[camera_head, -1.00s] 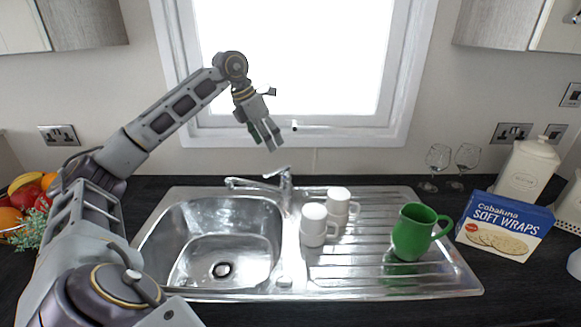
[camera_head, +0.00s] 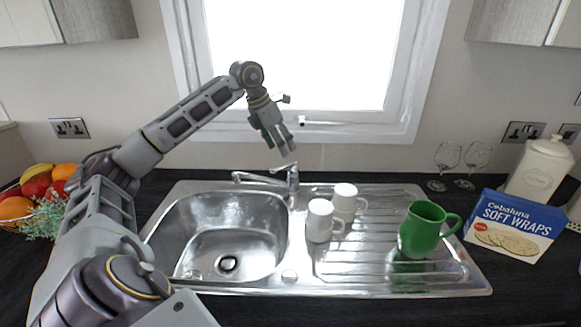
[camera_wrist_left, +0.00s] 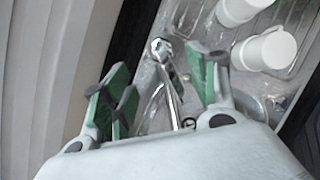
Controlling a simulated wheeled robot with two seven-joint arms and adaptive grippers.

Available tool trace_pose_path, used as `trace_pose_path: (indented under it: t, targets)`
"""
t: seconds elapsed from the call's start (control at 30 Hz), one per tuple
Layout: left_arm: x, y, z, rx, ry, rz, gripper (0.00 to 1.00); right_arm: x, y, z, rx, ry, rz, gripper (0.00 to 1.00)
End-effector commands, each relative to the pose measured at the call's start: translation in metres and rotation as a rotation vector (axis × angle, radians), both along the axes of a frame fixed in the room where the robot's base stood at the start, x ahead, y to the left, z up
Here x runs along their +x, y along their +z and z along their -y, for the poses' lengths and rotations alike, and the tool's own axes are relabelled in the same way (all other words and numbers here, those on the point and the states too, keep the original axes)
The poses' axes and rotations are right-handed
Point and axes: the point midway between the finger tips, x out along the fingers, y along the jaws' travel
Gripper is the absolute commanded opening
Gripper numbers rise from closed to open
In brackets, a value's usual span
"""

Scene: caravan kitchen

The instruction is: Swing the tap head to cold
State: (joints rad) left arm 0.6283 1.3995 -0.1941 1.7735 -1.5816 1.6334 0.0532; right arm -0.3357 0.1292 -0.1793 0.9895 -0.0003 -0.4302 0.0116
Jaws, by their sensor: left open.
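The chrome tap (camera_head: 292,182) stands at the back of the sink, its spout reaching left over the basin. Its head with a small lever (camera_head: 281,169) is on top. My left gripper (camera_head: 284,150) hangs just above the tap head, pointing down, and looks apart from it. In the left wrist view the gripper (camera_wrist_left: 160,85) is open, its green-padded fingers on either side of the tap (camera_wrist_left: 163,55) as seen from above. Nothing is held. Cold or hot marks are too small to see. My right gripper is not in view.
The steel sink basin (camera_head: 225,235) is empty. Two white mugs (camera_head: 319,222) (camera_head: 345,198) stand close right of the tap, and a green jug (camera_head: 420,232) is farther right on the drainer. The window frame (camera_head: 330,131) is behind. Wine glasses (camera_head: 447,160) stand back right.

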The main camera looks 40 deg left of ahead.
Motion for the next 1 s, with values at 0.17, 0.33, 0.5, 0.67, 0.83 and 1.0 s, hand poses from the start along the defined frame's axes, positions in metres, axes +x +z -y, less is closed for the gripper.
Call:
trace_pose_path:
  t: [0.17,0.33,0.5,0.67,0.83,1.0]
  targets:
    - [0.008,-0.024,0.004,0.000,-0.001,-0.002,0.59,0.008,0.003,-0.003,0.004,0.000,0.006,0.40]
    - [0.016,-0.044,0.007,0.000,-0.001,-0.003,0.59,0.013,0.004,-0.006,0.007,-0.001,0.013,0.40]
    - [0.024,-0.064,0.010,0.000,-0.001,-0.002,0.59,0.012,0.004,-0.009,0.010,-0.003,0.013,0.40]
    - [0.030,-0.079,0.012,-0.001,0.000,-0.001,0.59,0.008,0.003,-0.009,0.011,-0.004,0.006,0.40]
    - [0.033,-0.087,0.013,0.000,0.000,-0.001,0.59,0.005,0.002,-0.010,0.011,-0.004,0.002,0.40]
    - [0.034,-0.088,0.013,0.001,0.000,-0.001,0.59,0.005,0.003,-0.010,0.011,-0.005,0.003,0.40]
